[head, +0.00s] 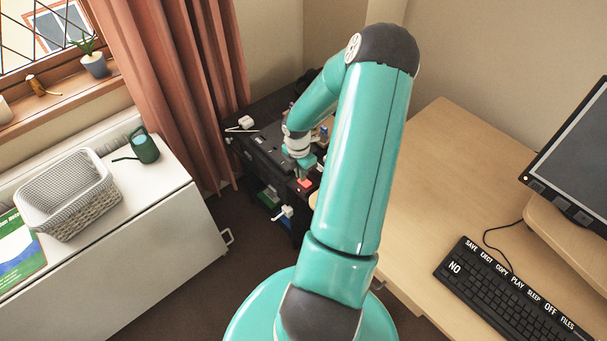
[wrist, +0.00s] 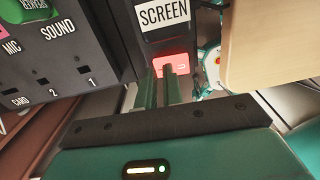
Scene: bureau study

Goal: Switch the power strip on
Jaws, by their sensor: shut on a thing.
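A black unit with a white SCREEN label (wrist: 164,14) shows at the top of the wrist view. A red, lit-looking switch (wrist: 181,63) with a pale mark sits at its near end; I take this unit to be the power strip. The red part also shows in the head view (head: 305,184), below my gripper (head: 304,165). In the wrist view my gripper (wrist: 161,76) has its narrow green fingers close together, their tips at the red switch and covering part of it. The jaws are shut on it. The switch's exact tilt is hard to tell.
A black panel (wrist: 62,58) labelled SOUND, MIC and CARD stands at the left of the wrist view. A wooden desk edge (wrist: 270,40) is close on the right. In the head view, the desk (head: 440,170) carries a keyboard (head: 510,290) and monitor (head: 580,150).

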